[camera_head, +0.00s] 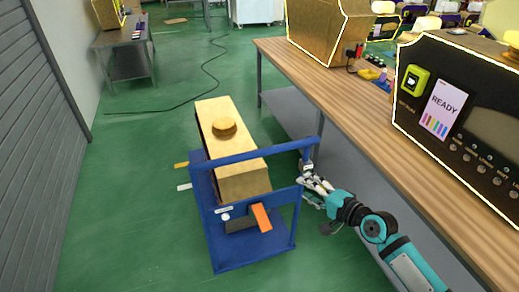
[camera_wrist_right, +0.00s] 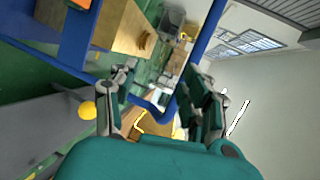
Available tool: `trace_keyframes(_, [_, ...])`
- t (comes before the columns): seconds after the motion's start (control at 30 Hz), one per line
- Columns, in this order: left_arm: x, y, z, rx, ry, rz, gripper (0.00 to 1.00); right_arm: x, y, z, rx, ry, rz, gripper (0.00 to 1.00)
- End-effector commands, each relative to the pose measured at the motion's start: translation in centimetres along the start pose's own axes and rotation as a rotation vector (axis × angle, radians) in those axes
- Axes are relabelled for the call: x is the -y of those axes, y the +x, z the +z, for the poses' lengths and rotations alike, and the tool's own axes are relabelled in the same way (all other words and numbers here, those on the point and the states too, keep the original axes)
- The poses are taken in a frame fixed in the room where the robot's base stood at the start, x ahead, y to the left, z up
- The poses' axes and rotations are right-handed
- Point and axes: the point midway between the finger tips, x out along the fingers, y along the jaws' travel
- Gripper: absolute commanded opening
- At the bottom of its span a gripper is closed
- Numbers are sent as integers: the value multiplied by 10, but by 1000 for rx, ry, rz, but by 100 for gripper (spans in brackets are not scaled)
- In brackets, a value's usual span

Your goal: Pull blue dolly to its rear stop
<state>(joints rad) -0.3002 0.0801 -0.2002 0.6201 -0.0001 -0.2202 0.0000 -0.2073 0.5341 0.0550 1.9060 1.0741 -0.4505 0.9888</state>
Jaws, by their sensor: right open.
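The blue dolly (camera_head: 240,157) stands on the green floor left of the wooden table, with an upright frame and a bar across the top. It carries a tall gold box (camera_head: 245,182) with a round gold knob on top. An orange pedal-like piece (camera_head: 262,217) sits low on its frame. My right gripper (camera_head: 308,180) is at the right side of the dolly's frame, close to its upper corner. In the wrist view, the open fingers (camera_wrist_right: 160,90) have a bent blue tube of the frame between them; I cannot tell whether they touch it. My left gripper is out of view.
The wooden table (camera_head: 400,160) runs along the right, bearing a machine with a READY screen (camera_head: 440,108). A grey shutter (camera_head: 40,120) is on the left. Yellow (camera_head: 182,165) and white (camera_head: 184,187) floor strips lie beside the dolly. A black cable (camera_head: 190,85) crosses the floor behind.

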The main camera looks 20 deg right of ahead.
Motion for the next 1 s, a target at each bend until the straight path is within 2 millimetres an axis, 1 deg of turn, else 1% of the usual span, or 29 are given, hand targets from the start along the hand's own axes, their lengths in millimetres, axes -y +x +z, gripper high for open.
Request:
trace_keyframes(0.03, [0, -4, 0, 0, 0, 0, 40, 27, -6, 7, 27, 26, -38, 48])
trace_keyframes(0.1, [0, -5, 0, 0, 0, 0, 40, 49, -10, 14, 57, 60, -71, 48])
trace_keyframes(0.2, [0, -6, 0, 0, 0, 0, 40, 63, -12, 20, 77, 84, -92, 48])
trace_keyframes(0.27, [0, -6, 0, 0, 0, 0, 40, 66, -8, 20, 79, 88, -97, 48])
trace_keyframes(0.37, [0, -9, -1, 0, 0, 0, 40, 68, 5, 21, 79, 90, -98, 48])
trace_keyframes(0.47, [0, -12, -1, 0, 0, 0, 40, 70, 24, 22, 78, 88, -98, 48])
trace_keyframes(0.8, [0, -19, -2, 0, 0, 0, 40, 77, 99, 28, 78, 87, -97, 48])
trace_keyframes(1.0, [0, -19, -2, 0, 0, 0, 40, 79, 136, 31, 77, 84, -95, 48])
